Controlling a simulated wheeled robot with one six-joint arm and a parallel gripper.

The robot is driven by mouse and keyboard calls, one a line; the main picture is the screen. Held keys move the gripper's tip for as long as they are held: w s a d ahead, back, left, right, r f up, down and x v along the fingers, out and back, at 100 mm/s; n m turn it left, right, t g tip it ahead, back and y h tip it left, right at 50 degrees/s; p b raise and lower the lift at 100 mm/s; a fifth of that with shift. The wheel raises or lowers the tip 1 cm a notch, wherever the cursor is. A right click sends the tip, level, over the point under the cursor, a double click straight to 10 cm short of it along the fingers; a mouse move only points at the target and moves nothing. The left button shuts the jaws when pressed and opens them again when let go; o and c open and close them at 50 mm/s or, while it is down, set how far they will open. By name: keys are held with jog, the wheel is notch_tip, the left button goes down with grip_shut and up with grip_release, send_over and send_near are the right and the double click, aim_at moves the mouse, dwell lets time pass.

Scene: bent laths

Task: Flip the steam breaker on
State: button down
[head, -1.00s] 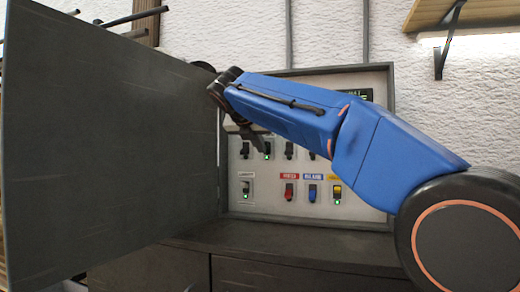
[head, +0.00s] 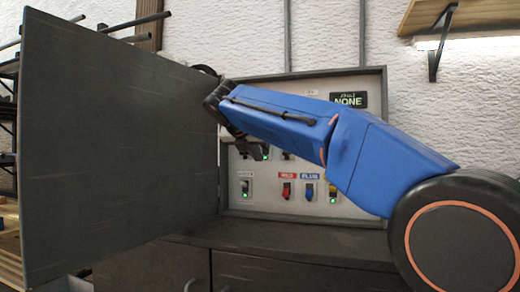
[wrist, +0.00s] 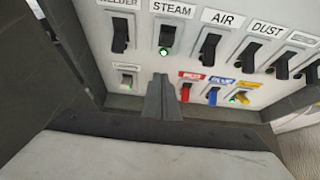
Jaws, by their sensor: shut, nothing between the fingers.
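The steam breaker (wrist: 167,35) is a black switch under a STEAM label in the upper row of the wrist view. A green light glows at its lower end. My gripper (wrist: 163,88) is shut and empty, its fingertips below the steam breaker in that view, with a gap between them. In the head view my gripper (head: 242,148) is at the left part of the open panel (head: 300,210). My arm hides much of the upper row there.
Unlit black welder (wrist: 119,37), air (wrist: 209,47) and dust (wrist: 247,56) switches flank it. Below are red (wrist: 186,91), blue (wrist: 212,95) and green-lit yellow (wrist: 240,97) switches. The open grey door (head: 120,140) stands left. A display (head: 348,100) reads NONE.

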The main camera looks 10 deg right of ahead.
jog(key=s+a+r, duration=0.3)
jog(key=s+r, duration=0.2)
jog(key=r, duration=0.2)
jog(key=shift+s+a, duration=0.3)
jog(key=shift+s+f, duration=0.1)
